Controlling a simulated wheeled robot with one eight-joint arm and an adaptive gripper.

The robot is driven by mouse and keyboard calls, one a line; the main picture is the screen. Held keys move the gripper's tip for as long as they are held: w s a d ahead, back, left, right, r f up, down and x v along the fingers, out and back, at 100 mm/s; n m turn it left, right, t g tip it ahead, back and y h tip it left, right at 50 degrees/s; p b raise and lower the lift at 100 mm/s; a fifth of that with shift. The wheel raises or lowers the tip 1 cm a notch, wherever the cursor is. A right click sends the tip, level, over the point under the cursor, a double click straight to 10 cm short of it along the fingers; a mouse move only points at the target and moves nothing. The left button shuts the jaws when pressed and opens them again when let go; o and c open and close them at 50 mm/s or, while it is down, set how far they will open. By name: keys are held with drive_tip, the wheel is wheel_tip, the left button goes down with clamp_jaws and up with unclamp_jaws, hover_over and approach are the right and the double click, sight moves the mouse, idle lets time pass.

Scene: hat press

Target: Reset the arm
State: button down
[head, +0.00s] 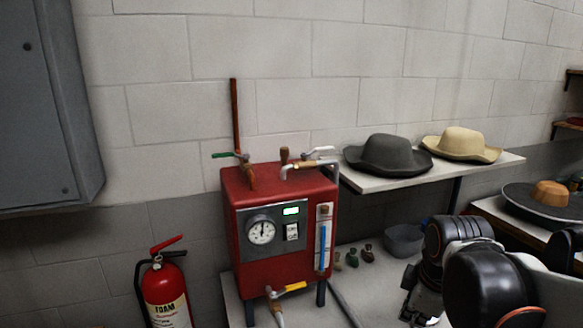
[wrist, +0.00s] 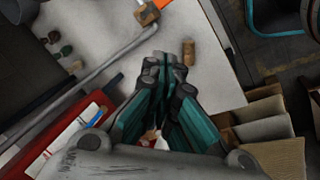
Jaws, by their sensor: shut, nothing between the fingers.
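My gripper shows in the wrist view (wrist: 168,68) with its teal-sided black fingers drawn together and nothing held between them. It hangs above the pale tabletop (wrist: 215,85), apart from a small brown cork-like piece (wrist: 189,52) just beyond the fingertips. In the head view my arm is at the lower right, in front of the table and shelf. I cannot make out the fingers clearly in that view.
A red boiler (head: 275,225) with a gauge stands on the table, a fire extinguisher (head: 167,295) to its left. A dark hat (head: 388,155) and a cream hat (head: 462,144) sit on a wall shelf. A grey bowl (head: 403,240) and several small bottles are near my arm. Cardboard boxes (wrist: 262,130) lie lower right.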

drive_tip(key=s+a+m+t+b, duration=0.2)
drive_tip(key=s+a+m+t, duration=0.1)
drive_tip(key=s+m, duration=0.6)
drive_tip(key=shift+a+m+y, duration=0.3)
drive_tip(key=shift+a+m, duration=0.4)
drive_tip(key=shift+m, duration=0.8)
drive_tip(key=shift+r+t, duration=0.1)
drive_tip(key=shift+t, duration=0.2)
